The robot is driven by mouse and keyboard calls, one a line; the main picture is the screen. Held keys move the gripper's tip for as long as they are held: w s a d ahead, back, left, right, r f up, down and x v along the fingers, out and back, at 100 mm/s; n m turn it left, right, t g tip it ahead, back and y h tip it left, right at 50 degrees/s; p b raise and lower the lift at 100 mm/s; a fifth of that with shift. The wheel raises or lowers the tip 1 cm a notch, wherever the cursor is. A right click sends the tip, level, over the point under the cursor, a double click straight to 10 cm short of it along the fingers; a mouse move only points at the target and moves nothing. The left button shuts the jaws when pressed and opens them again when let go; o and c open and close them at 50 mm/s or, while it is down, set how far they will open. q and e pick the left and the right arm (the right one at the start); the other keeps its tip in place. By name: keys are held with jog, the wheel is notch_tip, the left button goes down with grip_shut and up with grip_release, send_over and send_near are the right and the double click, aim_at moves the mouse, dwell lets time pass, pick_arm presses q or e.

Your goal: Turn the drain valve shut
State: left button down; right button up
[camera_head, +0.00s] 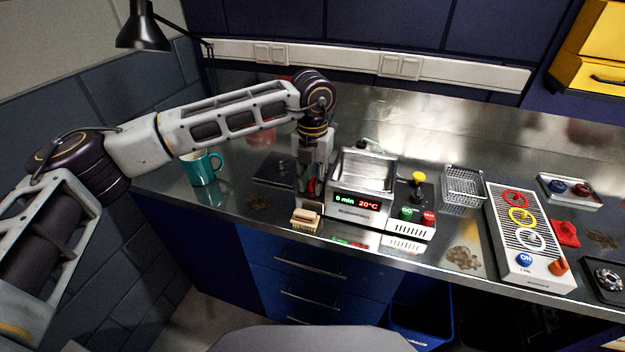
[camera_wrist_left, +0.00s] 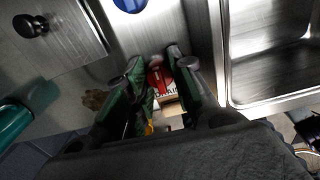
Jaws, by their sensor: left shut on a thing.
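The drain valve's red handle (camera_wrist_left: 157,76) shows between my left fingertips in the left wrist view, above a partly covered label. My left gripper (camera_head: 312,192) points down at the left side of the steel ultrasonic cleaner (camera_head: 362,172). It also shows in the left wrist view (camera_wrist_left: 162,72), with its green-padded fingers shut on the red handle. The fingers hide part of the handle, and I cannot tell how far it is turned. The cleaner's display (camera_head: 357,203) reads 0 min and 20°C. My right gripper is not in view.
A small wooden brush (camera_head: 305,219) lies at the bench's front edge, close below my left gripper. A teal mug (camera_head: 203,169) and a dark lid (camera_head: 270,170) are left. A wire basket (camera_head: 463,185) and a striped control panel (camera_head: 527,240) stand right.

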aim_at(313, 179)
pick_arm(q)
jog(key=shift+w+r, duration=0.1)
jog(key=shift+r, duration=0.05)
jog(key=c, duration=1.2)
grip_release()
jog(key=shift+c, duration=0.2)
jog(key=shift+o, duration=0.4)
jog(key=shift+f, duration=0.2)
jog(key=shift+r, duration=4.1)
jog(key=shift+a, duration=0.1)
